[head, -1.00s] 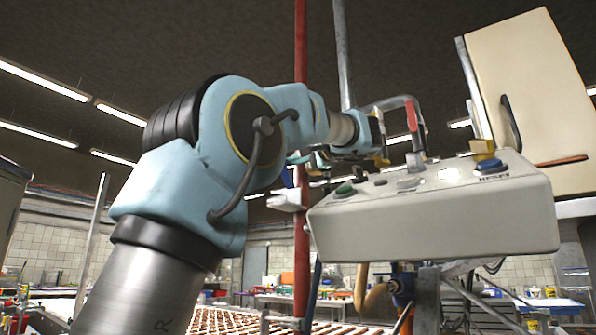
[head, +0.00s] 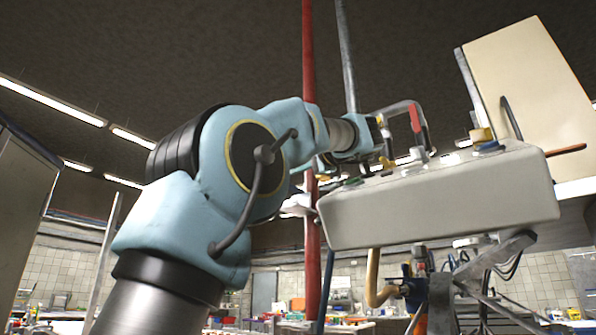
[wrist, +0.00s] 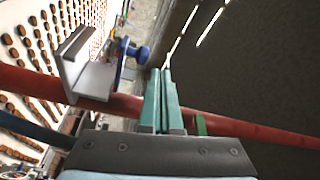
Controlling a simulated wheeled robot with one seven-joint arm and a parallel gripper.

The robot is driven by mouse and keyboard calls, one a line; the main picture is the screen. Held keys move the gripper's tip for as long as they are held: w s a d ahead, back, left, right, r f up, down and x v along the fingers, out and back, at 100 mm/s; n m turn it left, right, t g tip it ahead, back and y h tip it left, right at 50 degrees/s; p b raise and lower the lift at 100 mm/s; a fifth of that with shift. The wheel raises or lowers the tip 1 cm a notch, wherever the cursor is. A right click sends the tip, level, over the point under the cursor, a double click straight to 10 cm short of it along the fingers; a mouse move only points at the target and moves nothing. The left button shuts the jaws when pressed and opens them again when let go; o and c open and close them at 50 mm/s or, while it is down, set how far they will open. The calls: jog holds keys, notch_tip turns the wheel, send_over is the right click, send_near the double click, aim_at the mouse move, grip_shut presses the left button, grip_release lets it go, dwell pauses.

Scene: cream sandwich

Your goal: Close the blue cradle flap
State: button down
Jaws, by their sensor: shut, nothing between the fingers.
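In the wrist view, my gripper (wrist: 160,75) has its two teal fingers together, with nothing between them. A blue part with a round knob (wrist: 138,54), which looks like the cradle flap, stands just left of the fingertips. It appears apart from them, though the depth is hard to judge. A pale grey angled bracket (wrist: 92,78), probably the cradle, sits beside it against a red pole (wrist: 35,85). In the head view, a white bracket (head: 297,207) shows at the red pole (head: 309,110). The flap and fingertips cannot be made out there.
A cream control box (head: 440,205) with buttons and a bent grey pipe with a red grip (head: 415,118) stand close right of my arm. A grey pole (head: 347,55) rises behind. A cream panel (head: 525,95) is at right. Rows of brown sandwiches (wrist: 22,45) lie at left.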

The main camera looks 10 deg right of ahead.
jog(key=shift+s, duration=0.1)
dwell(0.4)
jog(key=b+v, duration=0.2)
jog(key=v, duration=0.8)
jog(key=shift+s+b, duration=0.3)
jog(key=shift+s, duration=0.05)
jog(key=shift+d+f, duration=0.1)
